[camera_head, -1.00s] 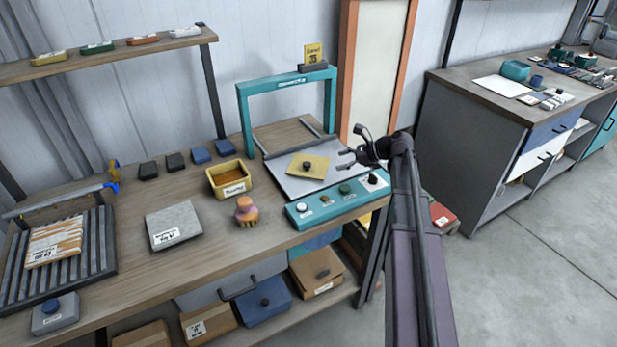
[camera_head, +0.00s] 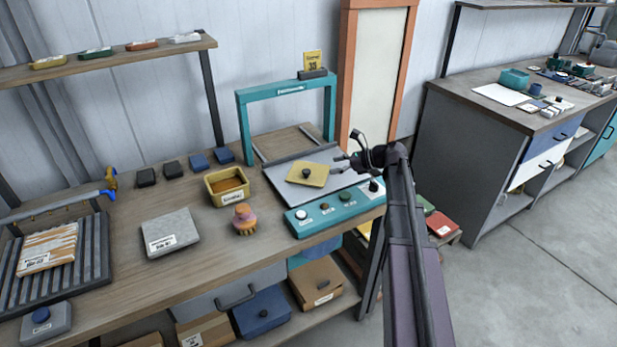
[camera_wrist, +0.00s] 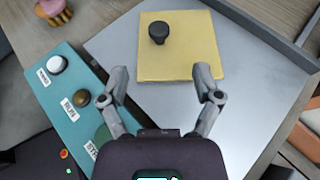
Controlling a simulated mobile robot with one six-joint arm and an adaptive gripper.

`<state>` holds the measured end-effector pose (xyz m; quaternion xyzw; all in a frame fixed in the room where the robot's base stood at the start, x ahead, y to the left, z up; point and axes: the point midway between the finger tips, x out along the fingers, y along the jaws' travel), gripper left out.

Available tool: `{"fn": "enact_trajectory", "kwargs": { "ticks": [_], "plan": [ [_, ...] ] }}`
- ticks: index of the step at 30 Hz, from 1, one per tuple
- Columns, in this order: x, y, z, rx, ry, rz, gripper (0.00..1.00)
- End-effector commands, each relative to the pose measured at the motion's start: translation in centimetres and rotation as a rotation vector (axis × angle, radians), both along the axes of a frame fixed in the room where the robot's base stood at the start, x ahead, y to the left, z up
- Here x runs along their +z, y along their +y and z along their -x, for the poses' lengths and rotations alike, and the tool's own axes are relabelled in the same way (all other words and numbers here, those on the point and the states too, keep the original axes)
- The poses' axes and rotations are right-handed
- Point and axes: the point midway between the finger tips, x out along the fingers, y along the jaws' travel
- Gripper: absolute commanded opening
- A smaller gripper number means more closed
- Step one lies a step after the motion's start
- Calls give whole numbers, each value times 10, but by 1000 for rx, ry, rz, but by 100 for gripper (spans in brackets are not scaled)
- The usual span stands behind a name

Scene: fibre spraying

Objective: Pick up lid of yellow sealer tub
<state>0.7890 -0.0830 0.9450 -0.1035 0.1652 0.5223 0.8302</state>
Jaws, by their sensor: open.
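The lid (camera_head: 317,175) is a flat yellow square with a black knob, lying on the grey plate of the teal machine. In the wrist view the lid (camera_wrist: 185,60) lies ahead of the fingers, its knob left of its middle. The yellow tub (camera_head: 213,193) stands uncovered on the bench left of the machine, with brown contents. My gripper (camera_head: 342,165) is open and empty, just right of the lid in the head view. In the wrist view my gripper (camera_wrist: 161,82) has its fingers spread near the lid's close edge; I cannot tell their height above it.
The teal control panel (camera_head: 335,209) with several knobs runs along the machine's front. The teal arch (camera_head: 243,130) rises behind the plate. A pink-orange brush (camera_head: 244,219) and a grey block (camera_head: 171,232) are on the bench. Bare plate surrounds the lid.

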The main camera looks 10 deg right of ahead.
Motion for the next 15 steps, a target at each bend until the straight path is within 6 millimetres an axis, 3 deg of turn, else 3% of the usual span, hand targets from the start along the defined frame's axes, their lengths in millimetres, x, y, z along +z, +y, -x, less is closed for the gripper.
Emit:
{"fn": "enact_trajectory", "kwargs": {
  "ticks": [6, 15],
  "plan": [
    [-16, 28, -14, 3, -1, 0, 82],
    [-20, 44, -21, 1, 0, 0, 82]
  ]
}}
